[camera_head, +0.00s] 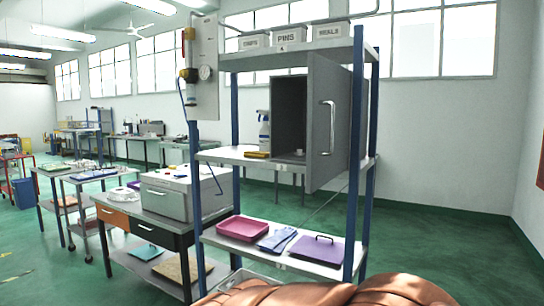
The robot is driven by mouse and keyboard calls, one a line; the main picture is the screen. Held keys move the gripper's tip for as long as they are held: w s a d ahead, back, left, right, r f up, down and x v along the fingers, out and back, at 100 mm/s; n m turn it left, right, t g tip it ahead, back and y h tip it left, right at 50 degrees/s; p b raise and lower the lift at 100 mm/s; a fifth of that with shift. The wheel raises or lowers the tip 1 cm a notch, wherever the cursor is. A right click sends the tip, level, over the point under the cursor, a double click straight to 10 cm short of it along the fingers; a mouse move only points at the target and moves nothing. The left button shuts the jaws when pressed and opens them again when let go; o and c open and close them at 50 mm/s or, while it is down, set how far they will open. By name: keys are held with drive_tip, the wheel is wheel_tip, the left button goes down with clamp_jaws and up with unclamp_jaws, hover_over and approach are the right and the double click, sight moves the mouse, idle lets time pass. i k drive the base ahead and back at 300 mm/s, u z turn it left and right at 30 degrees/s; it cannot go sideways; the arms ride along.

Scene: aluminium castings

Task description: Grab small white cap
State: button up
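A very small white object (299,153), which may be the cap, sits at the bottom of the open grey cabinet (273,118). The cabinet stands on the middle shelf of a blue-post rack. Its door (326,125), with a long vertical handle, is swung open toward me and hides the cabinet's right part. The white object is too small for me to make out its shape. My gripper is not in view.
The rack's middle shelf (222,155) also holds a spray bottle (263,131) and a yellow item. The lower shelf holds a pink tray (243,229) and a purple board (316,250). Labelled bins (290,35) stand on top. A workbench is left; green floor is open at right.

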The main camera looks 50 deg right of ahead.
sight(299, 153)
drive_tip(key=u, duration=0.3)
drive_tip(key=i, duration=1.3)
drive_tip(key=z, duration=0.4)
drive_tip(key=i, duration=0.95)
drive_tip(key=z, duration=0.9)
